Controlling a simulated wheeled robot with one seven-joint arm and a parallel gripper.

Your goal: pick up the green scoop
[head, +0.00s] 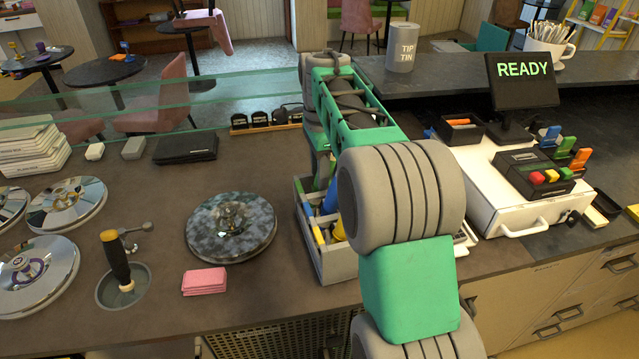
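A grey open-topped caddy (341,268) stands on the brown counter right of the middle. Upright handles show inside it: a blue one (330,200) and yellow ones, one of them (339,229) near the front. A narrow green piece (318,172) shows above the caddy's left side; I cannot tell whether it is the green scoop's handle or part of my arm. My green and grey arm crosses in front of the caddy and hides its right part. My gripper's fingers are not visible.
Left of the caddy lie a speckled round lid (232,246), pink cloths (204,282) and a dipper well (123,287) holding a black-handled scoop (116,259). Shiny lids (66,205) lie far left. A white cash drawer (500,180) and READY screen (523,82) stand right.

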